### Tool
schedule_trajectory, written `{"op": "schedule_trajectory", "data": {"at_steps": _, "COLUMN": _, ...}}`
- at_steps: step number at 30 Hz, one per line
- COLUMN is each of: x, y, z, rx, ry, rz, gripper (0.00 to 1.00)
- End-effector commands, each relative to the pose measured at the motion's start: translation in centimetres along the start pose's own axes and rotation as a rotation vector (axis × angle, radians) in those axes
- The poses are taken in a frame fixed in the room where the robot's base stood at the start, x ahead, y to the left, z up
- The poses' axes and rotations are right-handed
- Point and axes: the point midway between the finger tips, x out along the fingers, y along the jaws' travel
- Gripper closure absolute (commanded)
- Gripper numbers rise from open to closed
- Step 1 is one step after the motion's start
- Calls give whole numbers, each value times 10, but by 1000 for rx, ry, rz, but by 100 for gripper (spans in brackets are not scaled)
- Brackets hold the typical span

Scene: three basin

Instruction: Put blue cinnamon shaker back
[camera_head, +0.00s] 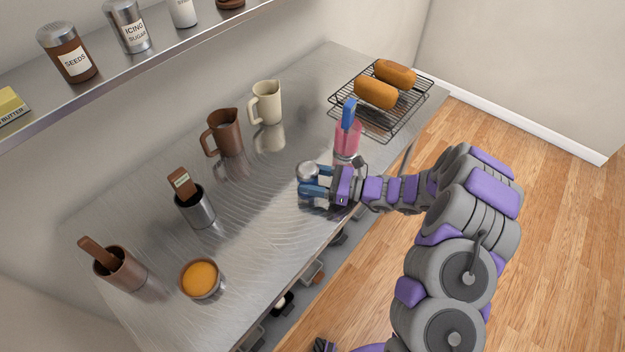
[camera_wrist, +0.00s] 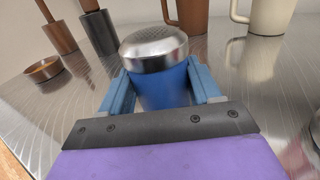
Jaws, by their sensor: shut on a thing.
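The blue cinnamon shaker (camera_wrist: 163,85) has a silver perforated lid and stands upright between my fingers in the wrist view. In the head view its silver lid (camera_head: 307,172) shows at the end of my arm, over the steel counter. My gripper (camera_head: 316,182) is shut on the shaker, with one blue finger on each side; it also shows in the wrist view (camera_wrist: 160,92). The shaker's lower part is hidden by my gripper. I cannot tell whether its base touches the counter. The shelf (camera_head: 130,62) at the upper left holds a seeds shaker (camera_head: 67,52) and an icing sugar shaker (camera_head: 127,26).
A pink container with a blue top (camera_head: 347,138) stands close behind my gripper. A brown pitcher (camera_head: 226,134), a cream pitcher (camera_head: 267,103), a steel cup (camera_head: 196,208), a brown cup (camera_head: 122,268) and an orange-filled bowl (camera_head: 200,279) stand along the counter. A wire rack (camera_head: 392,123) holds two loaves.

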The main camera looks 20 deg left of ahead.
Motion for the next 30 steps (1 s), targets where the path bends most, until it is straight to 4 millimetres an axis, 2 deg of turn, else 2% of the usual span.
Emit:
{"op": "schedule_trajectory", "data": {"at_steps": 3, "x": -1, "y": 0, "z": 0, "rx": 1, "ry": 1, "rz": 1, "gripper": 71}}
{"op": "schedule_trajectory", "data": {"at_steps": 4, "x": -2, "y": 0, "z": 0, "rx": 1, "ry": 1, "rz": 1, "gripper": 34}}
{"op": "schedule_trajectory", "data": {"at_steps": 11, "x": -2, "y": 0, "z": 1, "rx": 1, "ry": 1, "rz": 1, "gripper": 12}}
{"op": "schedule_trajectory", "data": {"at_steps": 18, "x": -1, "y": 0, "z": 0, "rx": 0, "ry": 3, "rz": 1, "gripper": 12}}
{"op": "schedule_trajectory", "data": {"at_steps": 22, "x": -8, "y": 0, "z": 1, "rx": 1, "ry": 2, "rz": -1, "gripper": 12}}
{"op": "schedule_trajectory", "data": {"at_steps": 26, "x": -29, "y": -1, "z": 2, "rx": 1, "ry": 1, "rz": -4, "gripper": 12}}
{"op": "schedule_trajectory", "data": {"at_steps": 30, "x": -60, "y": -2, "z": 3, "rx": -1, "ry": 2, "rz": -6, "gripper": 12}}
